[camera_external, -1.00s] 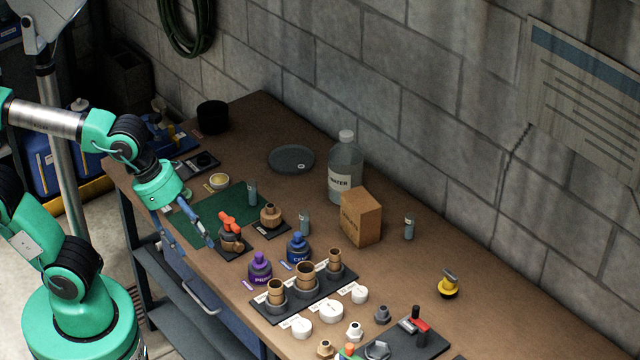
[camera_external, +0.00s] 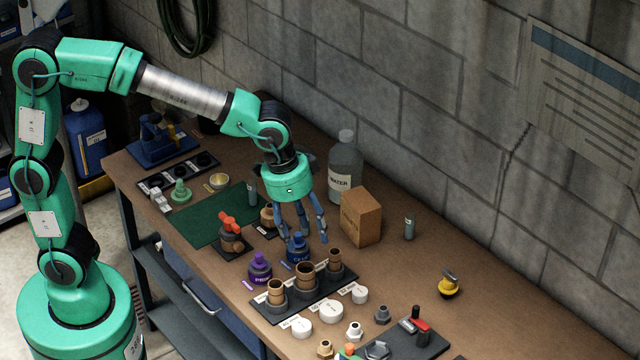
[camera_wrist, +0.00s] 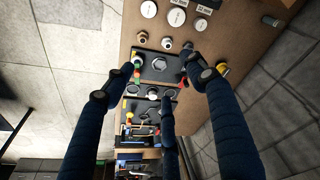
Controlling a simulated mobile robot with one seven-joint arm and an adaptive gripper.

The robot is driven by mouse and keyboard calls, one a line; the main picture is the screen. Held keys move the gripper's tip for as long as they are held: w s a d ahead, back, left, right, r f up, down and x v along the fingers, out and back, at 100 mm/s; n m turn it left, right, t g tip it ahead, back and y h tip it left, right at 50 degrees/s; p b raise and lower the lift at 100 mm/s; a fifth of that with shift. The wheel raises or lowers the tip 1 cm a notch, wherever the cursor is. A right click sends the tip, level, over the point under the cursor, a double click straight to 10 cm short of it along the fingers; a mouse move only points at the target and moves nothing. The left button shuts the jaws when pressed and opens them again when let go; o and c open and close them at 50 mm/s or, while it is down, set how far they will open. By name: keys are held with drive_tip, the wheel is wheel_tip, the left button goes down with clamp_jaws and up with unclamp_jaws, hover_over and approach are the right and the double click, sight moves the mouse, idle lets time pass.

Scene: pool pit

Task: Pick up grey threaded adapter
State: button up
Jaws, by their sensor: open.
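The grey threaded adapter (camera_external: 382,314) appears as a small dark grey fitting near the front right of the bench. A white fitting (camera_external: 355,331) and a brass fitting (camera_external: 325,348) stand in a row with it. In the wrist view the adapter (camera_wrist: 188,46) is partly behind the right finger's tip, beside the white fitting (camera_wrist: 167,43). My gripper (camera_external: 305,240) is open and empty, with its fingers pointing down above the blue bottle, behind and left of the adapter. In the wrist view the fingers of my gripper (camera_wrist: 167,82) are spread.
A black rack (camera_external: 262,311) with several brown fittings, and white caps (camera_external: 331,311), stand between my gripper and the adapter. A purple bottle (camera_external: 260,267), a cardboard box (camera_external: 361,216) and a water bottle (camera_external: 345,168) are nearby. A yellow-based item (camera_external: 448,285) stands at right.

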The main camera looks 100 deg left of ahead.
drive_tip(key=w+a+f+g+p, duration=0.1)
drive_tip(key=w+a+f+p, duration=0.15)
drive_tip(key=w+f, duration=0.55)
drive_tip(key=n+g+p, duration=0.2)
hover_over(384, 308)
wheel_tip(384, 308, down, 11)
drive_tip(key=shift+f, duration=0.15)
drive_tip(key=shift+f, duration=4.25)
drive_tip(key=shift+f+b, duration=0.7)
drive_tip(key=shift+f, duration=1.9)
